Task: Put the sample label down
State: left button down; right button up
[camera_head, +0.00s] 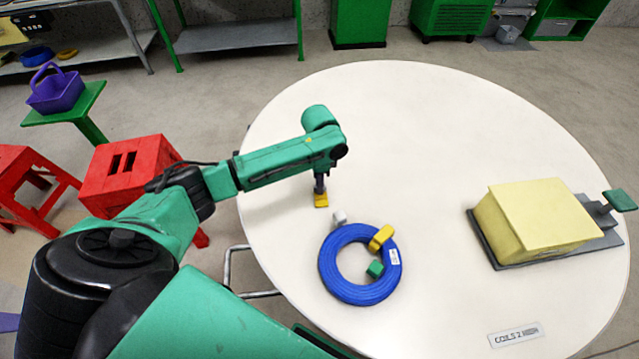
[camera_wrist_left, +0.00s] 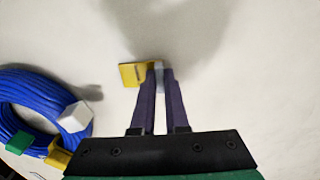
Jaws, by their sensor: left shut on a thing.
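My left gripper (camera_head: 320,190) points down over the left part of the white round table. In the left wrist view its two dark fingers (camera_wrist_left: 160,75) are shut on a small yellow tag with a pale part, which I take for the sample label (camera_wrist_left: 132,74). The yellow part sticks out to the left of the fingertips; it also shows under the gripper in the head view (camera_head: 321,201). I cannot tell whether it touches the tabletop. My right gripper is not in view.
A blue cable coil (camera_head: 332,275) with yellow, green and white clips lies just below the gripper. A yellow block (camera_head: 540,215) on a dark plate stands at the right. A sign plate (camera_head: 515,335) lies near the front edge. The table's (camera_head: 430,120) middle and back are clear.

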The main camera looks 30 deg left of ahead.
pick_arm(q)
jog(key=c, duration=0.9)
grip_release()
notch_tip(320, 180, up, 12)
jog(key=shift+r, duration=0.1)
